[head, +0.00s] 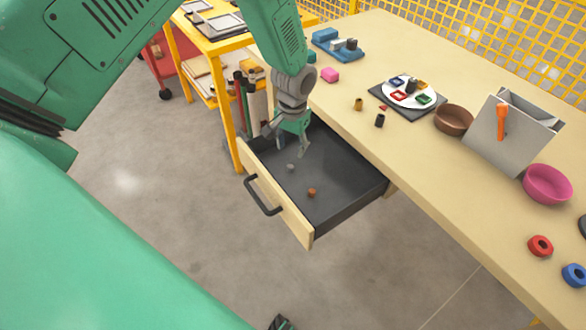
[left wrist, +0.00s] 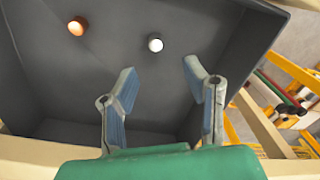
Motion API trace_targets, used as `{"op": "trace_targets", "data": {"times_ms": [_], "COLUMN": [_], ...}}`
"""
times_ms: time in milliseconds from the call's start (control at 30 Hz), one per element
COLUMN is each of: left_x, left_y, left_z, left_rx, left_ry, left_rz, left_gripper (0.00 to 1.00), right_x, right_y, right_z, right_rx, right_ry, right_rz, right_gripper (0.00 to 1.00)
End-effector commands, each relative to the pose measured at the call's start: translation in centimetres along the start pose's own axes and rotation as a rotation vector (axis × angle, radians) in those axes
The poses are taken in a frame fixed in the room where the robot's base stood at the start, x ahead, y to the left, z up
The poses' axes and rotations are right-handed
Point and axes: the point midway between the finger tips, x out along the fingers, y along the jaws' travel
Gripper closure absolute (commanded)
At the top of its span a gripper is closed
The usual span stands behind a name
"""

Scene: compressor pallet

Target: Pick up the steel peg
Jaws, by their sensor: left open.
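The steel peg (head: 290,167) is a small pale grey cylinder on the dark floor of the open drawer (head: 345,190). In the left wrist view the steel peg (left wrist: 155,44) shows its round, bright end, beyond the fingertips and roughly between them. My left gripper (head: 303,150) reaches down into the drawer near its left side, close to the peg. In the left wrist view its two blue-grey fingers (left wrist: 160,70) are apart with nothing between them. A small dark part at the bottom edge of the head view may be my right gripper (head: 281,323), mostly cut off.
A copper-coloured peg (head: 311,192) lies in the drawer near the steel one. The drawer walls surround my left gripper. The tabletop (head: 440,185) holds a brown bowl (head: 454,119), a pink bowl (head: 547,184) and a plate (head: 408,92). A yellow cart (head: 222,45) stands at the left.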

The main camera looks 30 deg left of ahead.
Motion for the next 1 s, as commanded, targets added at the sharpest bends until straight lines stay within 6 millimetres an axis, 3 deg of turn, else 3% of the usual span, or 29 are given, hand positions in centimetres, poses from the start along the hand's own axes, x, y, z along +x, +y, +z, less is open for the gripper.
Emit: {"op": "trace_targets", "data": {"times_ms": [267, 600, 867, 1000], "left_x": [2.4, 6.8, 7.0, 7.0], "left_y": [0.1, 0.7, 0.7, 0.7], "left_z": [0.2, 0.6, 0.6, 0.6], "left_rx": [-0.001, -0.001, -0.001, -0.001], "left_ry": [0.000, 0.001, 0.002, 0.001], "left_rz": [0.001, 0.001, 0.001, 0.001], "left_gripper": [0.59, 0.59, 0.59, 1.00], "right_x": [0.2, 0.6, 0.6, 0.6], "right_y": [0.0, 0.0, 0.0, 0.0], "right_z": [0.0, 0.0, 0.0, 0.0], "right_rx": [0.000, 0.000, 0.000, 0.000], "right_ry": [0.000, 0.001, 0.001, 0.001], "right_rz": [0.000, 0.000, 0.000, 0.000], "right_gripper": [0.61, 0.61, 0.61, 0.61]}}
